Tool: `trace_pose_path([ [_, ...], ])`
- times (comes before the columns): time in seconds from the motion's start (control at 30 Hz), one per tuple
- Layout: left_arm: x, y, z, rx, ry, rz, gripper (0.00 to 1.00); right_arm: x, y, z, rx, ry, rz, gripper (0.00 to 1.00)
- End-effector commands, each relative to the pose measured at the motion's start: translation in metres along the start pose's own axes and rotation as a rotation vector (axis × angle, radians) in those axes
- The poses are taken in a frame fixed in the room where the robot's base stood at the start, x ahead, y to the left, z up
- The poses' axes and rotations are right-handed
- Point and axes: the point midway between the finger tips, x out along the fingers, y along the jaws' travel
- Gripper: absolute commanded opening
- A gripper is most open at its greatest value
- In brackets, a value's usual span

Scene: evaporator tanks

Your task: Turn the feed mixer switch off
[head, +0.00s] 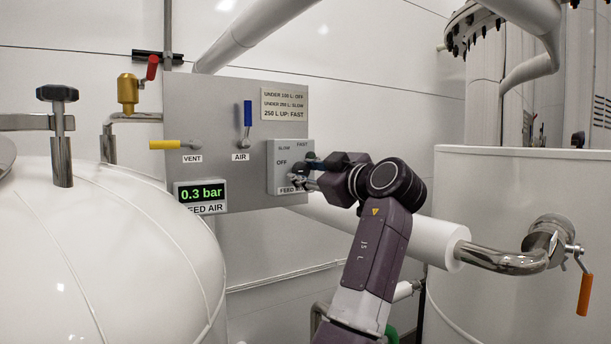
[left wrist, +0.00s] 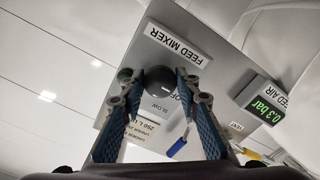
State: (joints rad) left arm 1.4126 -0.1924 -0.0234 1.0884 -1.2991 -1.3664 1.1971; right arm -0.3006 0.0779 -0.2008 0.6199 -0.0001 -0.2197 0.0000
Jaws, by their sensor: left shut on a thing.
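The feed mixer switch is a round dark knob (left wrist: 154,82) on a grey box (head: 283,153) marked OFF, SLOW and FAST, with a FEED MIXER label. My left gripper (head: 304,174) reaches in from the right of the box and is shut on the knob. In the left wrist view, its blue-padded fingers (left wrist: 158,84) stand on either side of the knob. The fingers hide much of the knob in the head view, and I cannot tell which mark it points at. My right gripper is not in view.
The grey panel (head: 205,108) also carries a blue AIR handle (head: 248,114), a yellow VENT handle (head: 172,145) and a display (head: 201,193) reading 0.3 bar. A white tank (head: 120,250) stands at left. A pipe with an orange-handled valve (head: 584,293) is at right.

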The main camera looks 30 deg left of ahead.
Motion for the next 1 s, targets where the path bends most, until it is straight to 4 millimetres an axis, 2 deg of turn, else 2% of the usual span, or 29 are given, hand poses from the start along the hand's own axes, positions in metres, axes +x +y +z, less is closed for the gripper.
trace_pose_path([
  [0.47, -0.0003, 0.0006, -0.0009, -0.018, 0.001, 0.001, 0.06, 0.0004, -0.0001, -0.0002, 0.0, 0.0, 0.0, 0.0],
  [0.5, -0.0003, 0.0006, -0.0009, -0.018, 0.001, 0.001, 0.32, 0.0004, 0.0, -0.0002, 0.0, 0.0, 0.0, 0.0],
  [0.63, -0.0003, 0.0005, -0.0008, -0.018, 0.001, 0.001, 0.46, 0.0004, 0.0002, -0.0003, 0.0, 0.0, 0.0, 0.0],
  [1.0, -0.0055, 0.0006, 0.0002, -0.016, 0.0, 0.001, 0.47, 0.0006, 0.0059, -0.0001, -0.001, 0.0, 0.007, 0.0],
])
